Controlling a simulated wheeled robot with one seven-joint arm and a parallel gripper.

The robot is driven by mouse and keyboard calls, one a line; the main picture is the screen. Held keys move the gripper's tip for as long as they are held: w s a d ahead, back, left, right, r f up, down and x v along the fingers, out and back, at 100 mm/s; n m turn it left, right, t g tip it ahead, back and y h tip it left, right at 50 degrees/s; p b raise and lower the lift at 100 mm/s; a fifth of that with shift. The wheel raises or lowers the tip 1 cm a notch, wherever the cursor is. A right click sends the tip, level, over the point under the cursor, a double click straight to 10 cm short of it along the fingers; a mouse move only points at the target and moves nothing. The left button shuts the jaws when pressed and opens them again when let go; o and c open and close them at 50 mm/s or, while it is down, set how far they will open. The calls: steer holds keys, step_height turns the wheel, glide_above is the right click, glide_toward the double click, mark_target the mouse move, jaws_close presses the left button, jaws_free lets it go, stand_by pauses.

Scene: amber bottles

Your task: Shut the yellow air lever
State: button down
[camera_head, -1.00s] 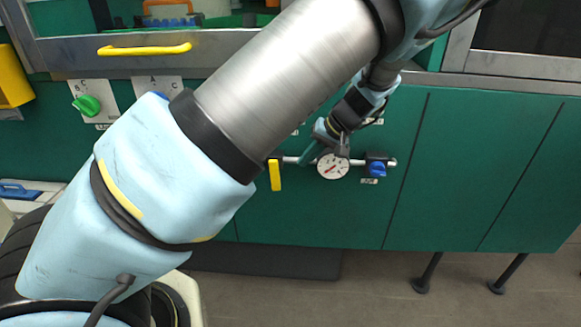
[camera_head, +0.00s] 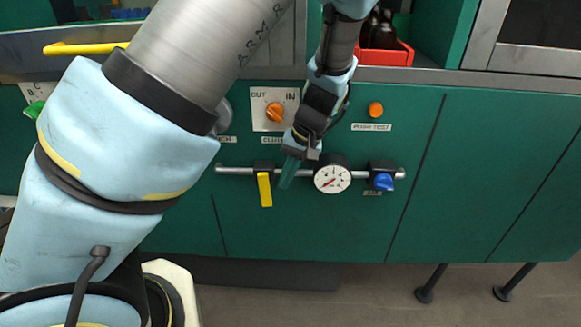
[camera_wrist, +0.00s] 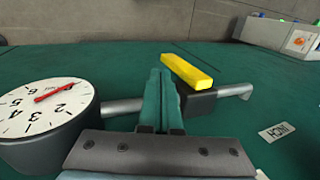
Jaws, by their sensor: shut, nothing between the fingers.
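The yellow air lever (camera_head: 265,189) hangs straight down from a black valve block on a horizontal metal pipe (camera_head: 235,170) on the green panel. My gripper (camera_head: 286,176) is shut and empty. Its green fingers are just right of the lever, between it and the round white gauge (camera_head: 332,179). In the wrist view, my fingers (camera_wrist: 160,88) stand beside the lever (camera_wrist: 188,70), with what looks like a small gap. The gauge (camera_wrist: 40,108) is on the other side there, its red needle pointing between numbers.
A blue knob (camera_head: 384,182) sits right of the gauge on the same pipe. Above are an orange rotary switch (camera_head: 275,112) and an orange button (camera_head: 376,109). A red crate (camera_head: 388,56) with dark bottles stands on the ledge. The panel below the pipe is clear.

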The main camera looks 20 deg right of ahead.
mark_target(271, 199)
steer(key=shift+x, duration=2.1)
steer(key=shift+r, duration=0.1)
steer(key=shift+w+a+f+p, duration=0.25)
steer(key=shift+a+p, duration=0.1)
steer(key=shift+a, duration=0.2)
steer(key=shift+r, duration=0.1)
